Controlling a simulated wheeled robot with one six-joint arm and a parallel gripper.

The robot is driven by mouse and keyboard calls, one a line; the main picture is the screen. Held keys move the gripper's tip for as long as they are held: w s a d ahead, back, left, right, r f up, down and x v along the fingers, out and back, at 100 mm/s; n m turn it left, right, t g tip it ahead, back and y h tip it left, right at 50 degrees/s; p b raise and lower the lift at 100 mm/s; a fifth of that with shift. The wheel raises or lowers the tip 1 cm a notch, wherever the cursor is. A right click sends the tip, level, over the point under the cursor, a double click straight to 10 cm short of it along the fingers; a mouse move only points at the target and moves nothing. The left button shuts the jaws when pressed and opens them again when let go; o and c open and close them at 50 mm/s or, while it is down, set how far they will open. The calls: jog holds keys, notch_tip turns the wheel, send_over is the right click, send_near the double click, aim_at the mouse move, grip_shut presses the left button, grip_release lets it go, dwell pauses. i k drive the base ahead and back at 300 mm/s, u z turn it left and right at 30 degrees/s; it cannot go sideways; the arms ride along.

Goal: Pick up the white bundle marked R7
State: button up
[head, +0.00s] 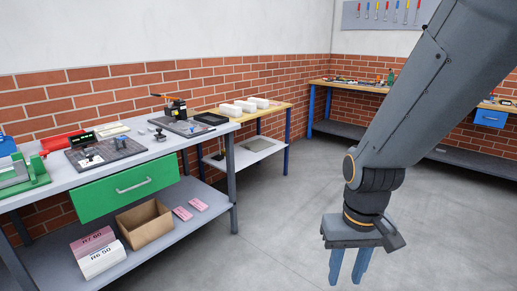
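On the lower shelf of the near workbench, at the left, lie two marked bundles. The pink one (92,239) seems to read "R7 60". The white one (102,260), in front of it, seems to read "R6 50". I see no white bundle with a readable R7 mark. Three plain white blocks (245,106) sit on the wooden-topped table, with no legible marks. My gripper (347,280) hangs over the open floor at right, far from the bundles. Its two blue fingers point down, apart, with nothing visible between them.
A cardboard box (145,225) and two pink packets (189,210) share the lower shelf (175,234). Above it are a green drawer (128,188) and a tool-covered top. Another bench (350,137) stands along the back wall. The middle floor (275,225) is clear.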

aim_at(250, 108)
jog(key=i, duration=4.6)
